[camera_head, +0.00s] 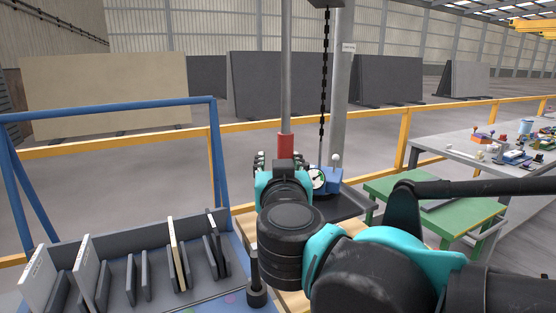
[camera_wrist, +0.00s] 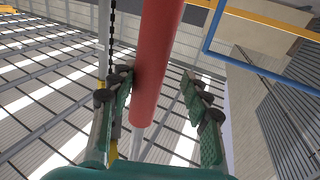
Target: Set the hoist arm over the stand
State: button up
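A grey vertical rod (camera_head: 286,70) with a red grip (camera_head: 285,146) comes down from above; its upper end is out of view. The red grip also fills the middle of the wrist view (camera_wrist: 155,60). My gripper (camera_head: 285,162) is at the grip's lower end, its fingers (camera_wrist: 160,100) spread on either side. The left finger is close to or touching the grip; a clear gap shows at the right finger. A dark block (camera_head: 325,3), possibly part of the hoist arm, carries a black chain (camera_head: 324,65). A green stand (camera_head: 440,208) is at right, partly hidden by my arm.
A grey post (camera_head: 341,90) stands behind the chain. A dial gauge (camera_head: 317,180) and blue block (camera_head: 332,177) sit by a dark tray (camera_head: 345,207). A blue rack (camera_head: 110,111) with upright slabs is at left. A cluttered grey table (camera_head: 440,145) is at right, near yellow rails (camera_head: 400,150).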

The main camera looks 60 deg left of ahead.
jog(key=v, duration=1.1)
